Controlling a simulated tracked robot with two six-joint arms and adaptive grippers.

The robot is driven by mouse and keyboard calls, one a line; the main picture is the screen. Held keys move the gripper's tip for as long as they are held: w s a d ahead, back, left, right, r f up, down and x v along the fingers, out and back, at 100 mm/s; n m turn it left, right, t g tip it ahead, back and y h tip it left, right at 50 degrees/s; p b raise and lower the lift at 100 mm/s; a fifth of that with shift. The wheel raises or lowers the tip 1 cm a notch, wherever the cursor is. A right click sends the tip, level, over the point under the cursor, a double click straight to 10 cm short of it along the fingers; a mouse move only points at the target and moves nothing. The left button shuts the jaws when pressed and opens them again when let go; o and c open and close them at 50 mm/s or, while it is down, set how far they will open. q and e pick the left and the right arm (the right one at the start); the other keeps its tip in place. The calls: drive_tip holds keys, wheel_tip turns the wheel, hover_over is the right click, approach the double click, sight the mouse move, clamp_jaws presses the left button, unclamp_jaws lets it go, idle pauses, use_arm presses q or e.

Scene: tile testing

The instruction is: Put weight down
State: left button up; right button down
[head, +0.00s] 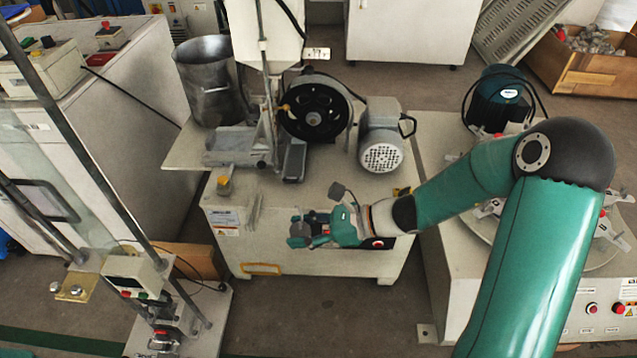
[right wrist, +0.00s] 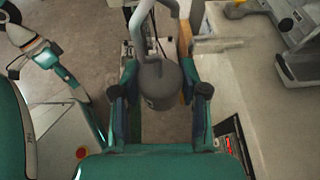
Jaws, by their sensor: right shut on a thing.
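My right gripper (head: 303,232) is in front of the worktop's front edge in the head view. It is shut on the weight (right wrist: 160,86), a dark grey cylinder with a lighter bent rod rising from its top. In the right wrist view the weight sits between the two fingers of the gripper (right wrist: 161,92). In the head view only a small grey round part of the weight (head: 300,229) shows at the fingertips. My left gripper does not show in the head view.
The pale worktop (head: 265,190) carries a machine with a black wheel (head: 315,108), a grey motor (head: 381,137) and a metal bucket (head: 208,82). A small yellow-topped item (head: 224,185) stands near its front left. A frame device (head: 140,275) stands at the lower left.

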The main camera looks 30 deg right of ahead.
drive_tip(key=shift+w+d+r, duration=0.1)
drive_tip(key=shift+w, duration=0.1)
drive_tip(key=shift+w+d, duration=0.1)
drive_tip(key=shift+w, duration=0.05)
drive_tip(key=w+d+r+m+t+h+p, duration=0.2)
drive_tip(key=w+d+r+m+h+p, duration=0.1)
drive_tip(key=w+d+r, duration=0.4)
drive_tip(key=w+d+r+m+t+h+p, duration=0.25)
drive_tip(key=w+d+r, duration=0.3)
drive_tip(key=d, duration=0.45)
drive_tip(key=shift+m, duration=0.25)
wheel_tip(320, 180, down, 15)
drive_tip(key=b, duration=0.5)
drive_tip(key=shift+w+a+f+b, duration=0.1)
drive_tip(key=shift+f+b, duration=0.05)
drive_tip(key=shift+b, duration=0.25)
drive_tip(key=shift+f+b, duration=0.75)
drive_tip(key=shift+f, duration=1.5)
drive_tip(key=shift+f, duration=0.15)
drive_tip(key=c, duration=0.6)
unclamp_jaws()
